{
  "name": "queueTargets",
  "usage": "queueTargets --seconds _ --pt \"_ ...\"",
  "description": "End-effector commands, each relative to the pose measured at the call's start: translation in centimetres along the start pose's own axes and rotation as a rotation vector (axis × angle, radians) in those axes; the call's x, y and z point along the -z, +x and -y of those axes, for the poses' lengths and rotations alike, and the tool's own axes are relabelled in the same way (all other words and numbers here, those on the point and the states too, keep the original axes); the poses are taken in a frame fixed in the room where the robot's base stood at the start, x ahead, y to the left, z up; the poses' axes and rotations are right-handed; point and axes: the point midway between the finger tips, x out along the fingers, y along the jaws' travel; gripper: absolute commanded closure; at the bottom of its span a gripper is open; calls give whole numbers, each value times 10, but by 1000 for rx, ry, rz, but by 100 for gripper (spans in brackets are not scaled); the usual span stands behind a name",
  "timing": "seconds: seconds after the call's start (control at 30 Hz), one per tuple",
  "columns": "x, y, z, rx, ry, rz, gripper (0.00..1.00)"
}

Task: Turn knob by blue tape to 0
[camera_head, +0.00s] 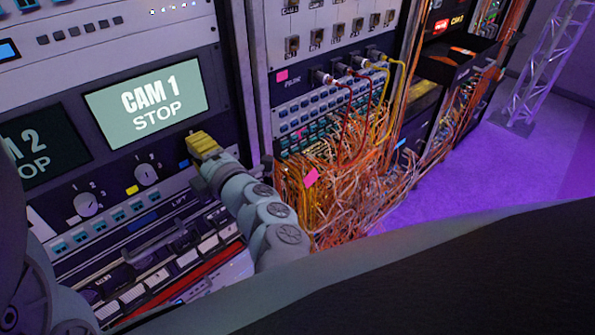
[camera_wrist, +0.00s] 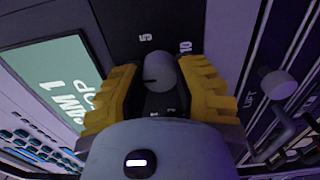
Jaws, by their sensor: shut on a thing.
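My gripper (camera_head: 203,143), with yellow fingers, is at the dark control strip just below and right of the CAM 1 STOP screen. In the wrist view its fingers (camera_wrist: 160,88) stand on both sides of a grey round knob (camera_wrist: 166,72) and are shut on it. The knob's pointer is hard to make out; a short dark mark shows at its left side. The numbers 5 and 10 are printed beyond it, with smaller marks nearer. In the head view the gripper hides this knob. A small blue patch, perhaps the blue tape (camera_head: 184,164), shows just left of the gripper.
Another knob (camera_head: 146,174) beside yellow tape (camera_head: 132,189) and a further knob (camera_head: 86,204) sit to the left. The CAM 1 screen (camera_head: 148,97) is above. Tangled orange cables (camera_head: 335,185) hang at right. Open purple floor (camera_head: 480,165) lies beyond.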

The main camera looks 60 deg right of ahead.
Motion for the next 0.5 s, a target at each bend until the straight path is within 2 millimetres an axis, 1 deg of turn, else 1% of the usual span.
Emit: queueTargets --seconds 0.33,0.37,0.5 --pt "2 0 0 -1 -4 -6 100" --pt "2 0 0 -1 -4 -6 67" --pt "1 0 0 0 -3 -4 52"
